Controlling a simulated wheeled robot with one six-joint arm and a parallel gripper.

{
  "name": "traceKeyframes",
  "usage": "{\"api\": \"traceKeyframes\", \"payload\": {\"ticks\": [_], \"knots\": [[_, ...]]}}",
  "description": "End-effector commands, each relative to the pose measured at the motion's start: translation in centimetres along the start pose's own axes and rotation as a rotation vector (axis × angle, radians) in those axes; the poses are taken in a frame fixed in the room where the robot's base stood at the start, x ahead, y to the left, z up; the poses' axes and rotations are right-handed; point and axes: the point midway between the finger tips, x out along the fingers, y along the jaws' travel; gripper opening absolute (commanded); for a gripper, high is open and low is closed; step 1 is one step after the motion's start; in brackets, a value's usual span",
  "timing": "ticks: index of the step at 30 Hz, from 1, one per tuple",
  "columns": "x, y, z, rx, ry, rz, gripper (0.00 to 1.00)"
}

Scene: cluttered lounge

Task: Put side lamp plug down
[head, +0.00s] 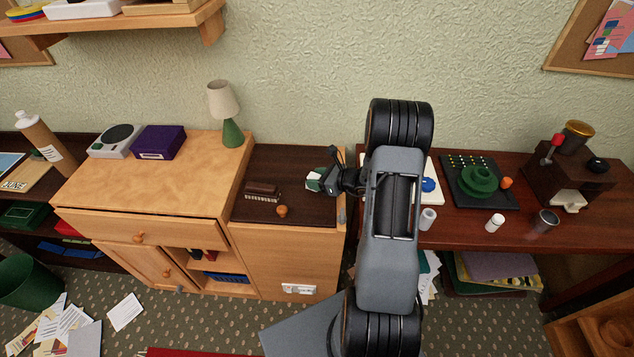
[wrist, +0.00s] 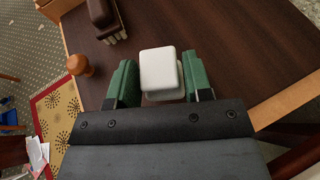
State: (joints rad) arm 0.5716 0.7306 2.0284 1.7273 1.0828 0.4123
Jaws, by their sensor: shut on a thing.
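The side lamp plug is a small white rounded block (wrist: 161,70), seen large in the wrist view. In the head view it shows as a small white patch (head: 313,183). My gripper (wrist: 160,82) is shut on it, with one green fingertip on each side. In the head view my gripper (head: 320,181) is over the right part of the dark brown cabinet top (head: 285,165). I cannot tell whether the plug touches the top. A lamp with a green base and cream shade (head: 226,112) stands on the lighter cabinet to the left.
A brown brush (head: 262,191) and an orange-brown wooden knob-like piece (head: 282,211) lie left of my gripper. A white socket strip (head: 298,289) is on the cabinet front. The dark top behind the brush is clear. A cluttered red-brown desk (head: 462,228) stands at right.

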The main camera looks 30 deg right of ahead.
Motion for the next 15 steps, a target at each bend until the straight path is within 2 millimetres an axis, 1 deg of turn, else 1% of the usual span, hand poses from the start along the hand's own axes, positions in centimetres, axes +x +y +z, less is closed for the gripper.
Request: {"api": "traceKeyframes", "payload": {"ticks": [1, 5, 15], "knots": [[0.2, 0.0, -0.6, 0.002, 0.000, 0.000, 0.22], [0.6, 0.0, -1.5, 0.000, -0.001, -0.001, 0.22], [0.7, 0.0, -1.7, -0.001, -0.001, -0.001, 0.22]]}}
